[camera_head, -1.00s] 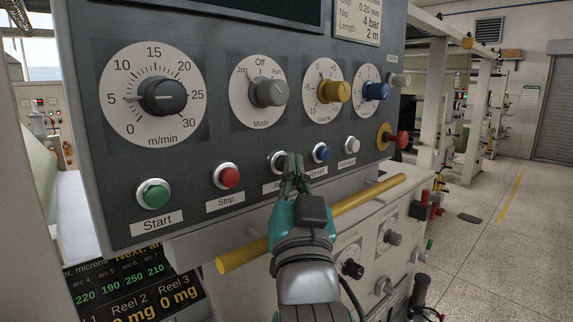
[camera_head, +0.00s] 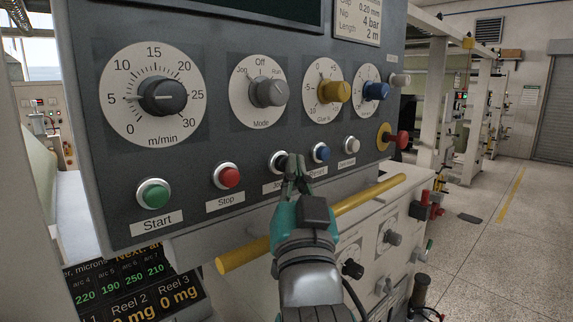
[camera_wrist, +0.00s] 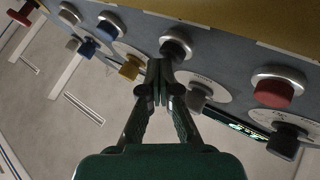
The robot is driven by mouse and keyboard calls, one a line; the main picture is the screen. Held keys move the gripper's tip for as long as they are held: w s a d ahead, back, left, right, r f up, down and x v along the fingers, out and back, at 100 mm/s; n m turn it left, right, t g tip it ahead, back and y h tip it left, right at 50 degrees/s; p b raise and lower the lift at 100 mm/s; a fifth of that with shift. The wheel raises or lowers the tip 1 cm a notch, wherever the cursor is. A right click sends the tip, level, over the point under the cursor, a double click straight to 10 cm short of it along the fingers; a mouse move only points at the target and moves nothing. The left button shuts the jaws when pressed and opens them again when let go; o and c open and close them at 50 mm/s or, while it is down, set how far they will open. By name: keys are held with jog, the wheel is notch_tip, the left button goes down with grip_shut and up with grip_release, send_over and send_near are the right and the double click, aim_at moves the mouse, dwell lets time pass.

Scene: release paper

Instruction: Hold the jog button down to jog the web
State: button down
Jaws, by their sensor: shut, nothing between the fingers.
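The jog button (camera_head: 277,161) is a dark cap in a silver ring, on the grey panel between the red Stop button (camera_head: 229,177) and a blue button (camera_head: 321,152). Its label is partly covered by my fingers. My gripper (camera_head: 294,158) is shut and empty, with its tips overlapping the right edge of the jog button. In the wrist view the closed tips (camera_wrist: 158,63) show just below and left of the black jog button (camera_wrist: 174,46), whose cap stays visible. I cannot tell whether the tips touch it; the cap does not look clearly pressed.
The Mode dial (camera_head: 268,93) sits above the buttons. A yellow bar (camera_head: 345,205) runs below the button row, behind my wrist. A green Start button (camera_head: 153,194) is at left. A red knob on a yellow base (camera_head: 385,136) is at right.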

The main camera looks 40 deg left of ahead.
jog(key=shift+d, duration=0.7)
jog(key=shift+s+d, duration=0.15)
jog(key=shift+d, duration=1.1)
jog(key=shift+s+d, duration=0.15)
jog(key=shift+d, duration=1.1)
jog(key=shift+f, duration=0.1)
